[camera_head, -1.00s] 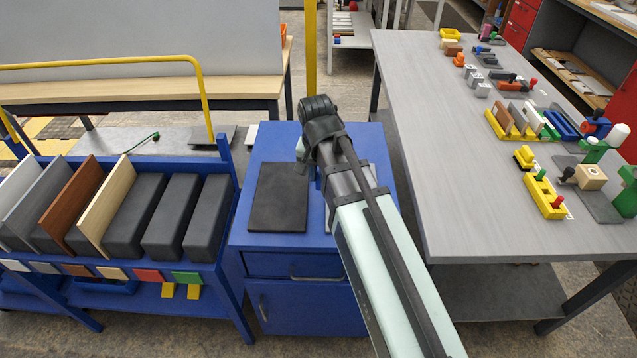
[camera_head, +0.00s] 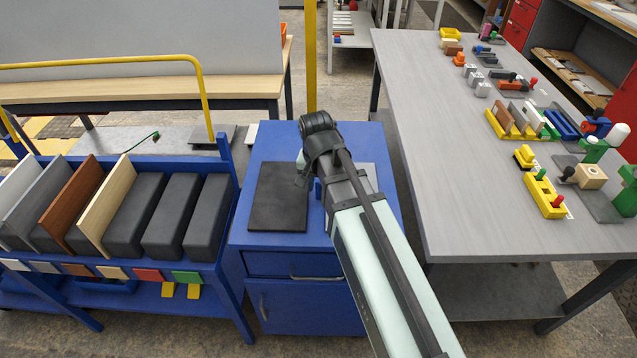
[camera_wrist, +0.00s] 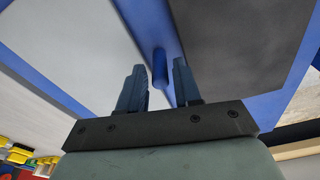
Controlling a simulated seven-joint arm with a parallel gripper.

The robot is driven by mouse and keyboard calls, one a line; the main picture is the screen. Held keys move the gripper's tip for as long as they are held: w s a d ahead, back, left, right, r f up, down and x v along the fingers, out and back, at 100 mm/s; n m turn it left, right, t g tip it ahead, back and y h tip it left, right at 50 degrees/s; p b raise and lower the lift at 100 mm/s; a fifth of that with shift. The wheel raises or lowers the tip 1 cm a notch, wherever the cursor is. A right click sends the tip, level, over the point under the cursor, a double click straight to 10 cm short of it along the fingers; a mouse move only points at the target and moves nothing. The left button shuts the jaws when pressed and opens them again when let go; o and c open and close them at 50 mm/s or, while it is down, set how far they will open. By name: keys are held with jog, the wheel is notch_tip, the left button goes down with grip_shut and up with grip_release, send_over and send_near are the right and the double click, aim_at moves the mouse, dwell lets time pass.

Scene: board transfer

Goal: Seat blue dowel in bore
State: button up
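The blue dowel (camera_wrist: 160,70) shows in the wrist view as a short round peg on the blue cabinet top, in the strip between a grey plate and a dark plate. My gripper (camera_wrist: 159,64) is open, with one finger on each side of the dowel in the picture and a visible gap to both. I cannot tell how deep the dowel lies between the fingers. In the head view, my gripper (camera_head: 303,174) is low over the cabinet top, and a small blue piece, likely the dowel (camera_head: 318,188), shows beside it. I cannot make out which bore is meant.
The dark plate (camera_head: 279,197) lies left of my arm on the blue cabinet (camera_head: 257,160); the grey plate (camera_head: 369,174) is partly hidden by my arm. A blue rack (camera_head: 228,230) with upright boards stands left. The grey table (camera_head: 440,140) at right holds several coloured fixtures along its far side.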

jog(key=shift+o, duration=0.6)
jog(key=shift+r, duration=0.15)
notch_tip(320, 180, up, 11)
jog(key=s, duration=0.1)
jog(key=shift+s+a, duration=0.15)
jog(key=shift+r, duration=0.45)
jog(key=shift+c, duration=1.1)
